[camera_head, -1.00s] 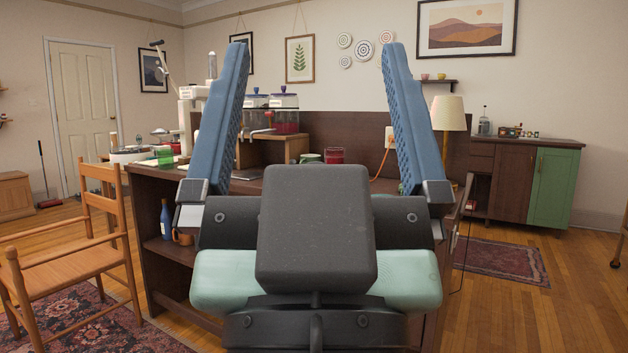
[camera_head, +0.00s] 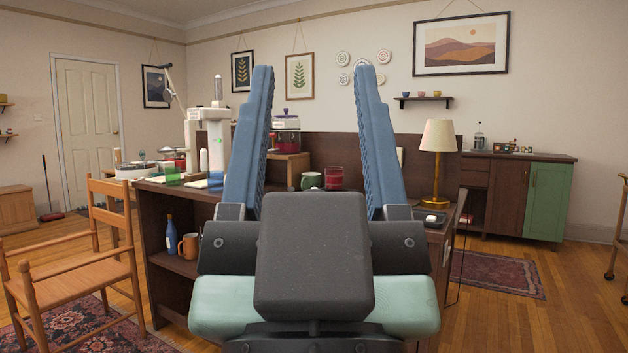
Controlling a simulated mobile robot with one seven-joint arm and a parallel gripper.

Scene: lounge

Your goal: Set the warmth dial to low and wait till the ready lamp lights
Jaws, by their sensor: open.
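My gripper (camera_head: 314,70) fills the middle of the head view. Its two blue ribbed fingers point up and away, wide apart, with nothing between them but the view of the desk and wall. It hides much of the dark wooden desk (camera_head: 190,200). I cannot make out a warmth dial or a ready lamp. A small white device (camera_head: 433,218) sits on the desk's right end by the brass table lamp (camera_head: 437,150), too small to tell what it is.
A green mug (camera_head: 312,181) and a red container (camera_head: 334,177) stand on the desk between the fingers. White equipment (camera_head: 206,130) and a green glass (camera_head: 172,175) are at its left. A wooden chair (camera_head: 75,270) stands at left.

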